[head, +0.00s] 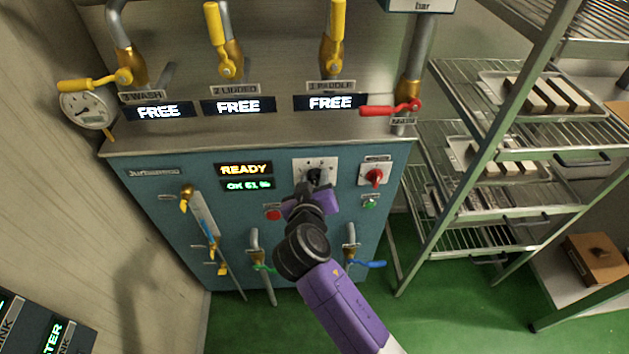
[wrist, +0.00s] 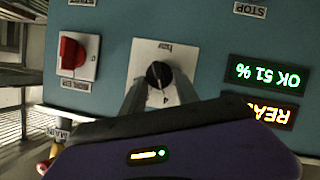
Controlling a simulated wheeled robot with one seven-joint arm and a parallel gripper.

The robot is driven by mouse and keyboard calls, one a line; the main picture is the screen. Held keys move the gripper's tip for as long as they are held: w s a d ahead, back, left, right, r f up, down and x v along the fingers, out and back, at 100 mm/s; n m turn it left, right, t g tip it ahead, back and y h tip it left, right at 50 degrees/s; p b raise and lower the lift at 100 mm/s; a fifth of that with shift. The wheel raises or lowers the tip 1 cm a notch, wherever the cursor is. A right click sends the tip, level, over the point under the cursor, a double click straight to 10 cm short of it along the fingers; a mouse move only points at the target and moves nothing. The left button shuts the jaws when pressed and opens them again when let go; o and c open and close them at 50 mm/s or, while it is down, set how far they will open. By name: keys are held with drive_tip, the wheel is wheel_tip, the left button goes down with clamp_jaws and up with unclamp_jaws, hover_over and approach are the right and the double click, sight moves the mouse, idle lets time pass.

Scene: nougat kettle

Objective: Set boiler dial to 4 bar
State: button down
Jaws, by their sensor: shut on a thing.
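The boiler dial is a black round knob (head: 315,174) on a pale square plate (head: 328,164), on the blue boiler front. In the wrist view, which is upside down, the knob (wrist: 158,75) sits between the two grey fingers of my gripper (wrist: 160,88). My gripper (head: 314,184) is shut on the knob. A "4" shows on the plate (wrist: 145,55) close to the knob, and small lettering is at the opposite edge. The other scale marks are hidden or too small to read. I cannot tell the pointer's exact setting.
A red rotary switch (head: 375,177) is beside the dial plate, with a green button (head: 369,203) below it. A display (head: 244,177) reads READY and OK 51 %. Valve handles, a red button (head: 273,214) and a metal rack (head: 480,165) stand around.

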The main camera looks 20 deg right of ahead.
idle(0.4)
drive_tip(key=c, duration=0.9)
unclamp_jaws()
drive_tip(key=shift+v, duration=3.9)
